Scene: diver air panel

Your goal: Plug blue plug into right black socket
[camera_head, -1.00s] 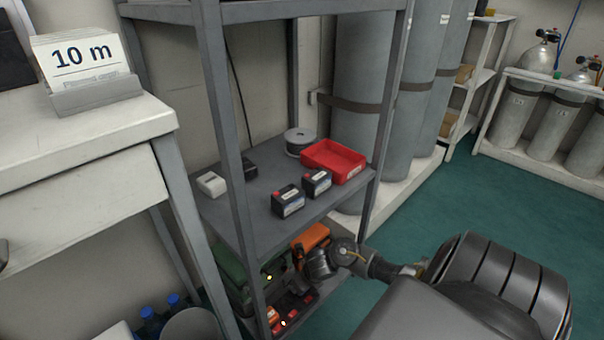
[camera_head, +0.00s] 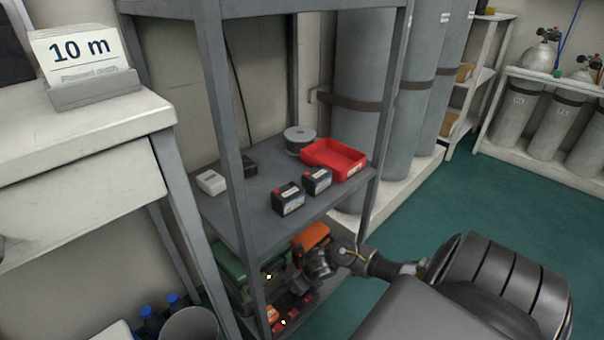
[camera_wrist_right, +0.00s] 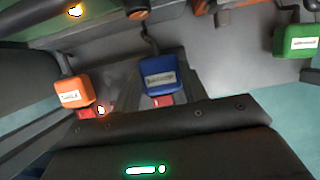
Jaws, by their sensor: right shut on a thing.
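The blue plug (camera_wrist_right: 160,78), a box with a pale label, is in the middle of the right wrist view, just beyond the dark gripper body (camera_wrist_right: 215,135). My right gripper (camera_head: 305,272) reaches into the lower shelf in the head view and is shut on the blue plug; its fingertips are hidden. An orange plug (camera_wrist_right: 73,92) is at the left and a green plug (camera_wrist_right: 296,40) at the upper right. Red parts show below the blue and orange plugs. I cannot make out the right black socket or whether the plug touches it. My left gripper is not in view.
The grey shelf (camera_head: 255,210) above my right gripper holds two dark boxes, a red tray (camera_head: 334,160) and a spool (camera_head: 299,140). A shelf post (camera_head: 232,160) stands left of the gripper. A green case (camera_head: 230,262) and an orange item (camera_head: 311,237) are on the lower shelf.

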